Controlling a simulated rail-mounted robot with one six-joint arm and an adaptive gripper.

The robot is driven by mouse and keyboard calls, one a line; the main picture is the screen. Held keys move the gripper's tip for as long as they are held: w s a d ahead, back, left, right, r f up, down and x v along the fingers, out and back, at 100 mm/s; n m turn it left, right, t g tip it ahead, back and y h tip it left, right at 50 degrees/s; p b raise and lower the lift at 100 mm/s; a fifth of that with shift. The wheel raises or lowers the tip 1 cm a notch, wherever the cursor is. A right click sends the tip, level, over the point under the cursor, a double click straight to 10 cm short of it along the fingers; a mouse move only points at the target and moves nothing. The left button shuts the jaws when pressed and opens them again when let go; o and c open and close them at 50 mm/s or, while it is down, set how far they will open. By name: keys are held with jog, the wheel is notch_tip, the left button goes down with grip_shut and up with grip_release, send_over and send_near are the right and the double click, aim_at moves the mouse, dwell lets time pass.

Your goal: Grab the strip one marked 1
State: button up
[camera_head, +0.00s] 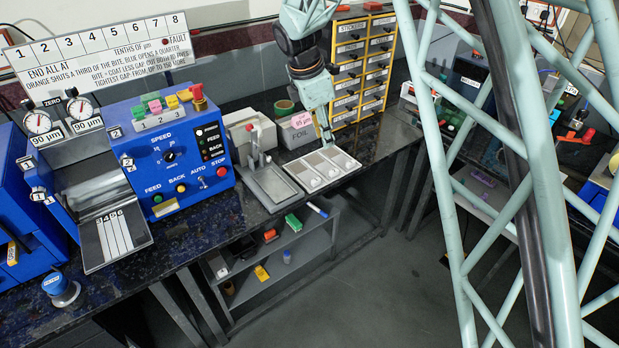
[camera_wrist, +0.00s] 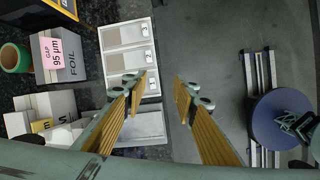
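In the head view my gripper (camera_head: 326,140) is above a white three-lane tray (camera_head: 353,165) on the dark bench. In the wrist view my gripper (camera_wrist: 163,78) is open and empty, its yellow-padded fingers wide apart. The left finger overlaps the lowest lane. Several pale strips (camera_head: 115,235) lie on the metal plate of the blue machine, with digits at their top ends.
A drawer cabinet (camera_head: 360,70) stands behind. The blue machine (camera_head: 165,150) is further left. Bare floor shows beyond the bench edge.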

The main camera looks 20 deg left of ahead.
jog(key=s+a+f+n, duration=0.1)
jog(key=a+f+n, duration=0.2)
jog(key=a+f, duration=0.3)
jog(key=shift+f, duration=0.8)
jog(key=shift+d+f, duration=0.1)
jog(key=shift+f, duration=0.05)
jog(key=b, duration=0.2)
send_over(316, 180)
jog(key=s+a, duration=0.1)
jog(key=s, duration=0.1)
jog(key=shift+w+a+f, duration=0.1)
jog(key=shift+w+f, duration=0.05)
jog(key=shift+f, duration=1.85)
jog(key=shift+w+a+f, duration=0.1)
jog(key=shift+f, duration=1.85)
jog(key=shift+f, duration=0.15)
jog(key=shift+d+b+x, duration=0.15)
jog(key=shift+b+x, duration=0.15)
jog(key=shift+x, duration=0.9)
jog(key=shift+d+b+x, duration=0.1)
jog(key=shift+b+x, duration=0.15)
jog(key=shift+x, duration=1)
jog(key=c, duration=0.8)
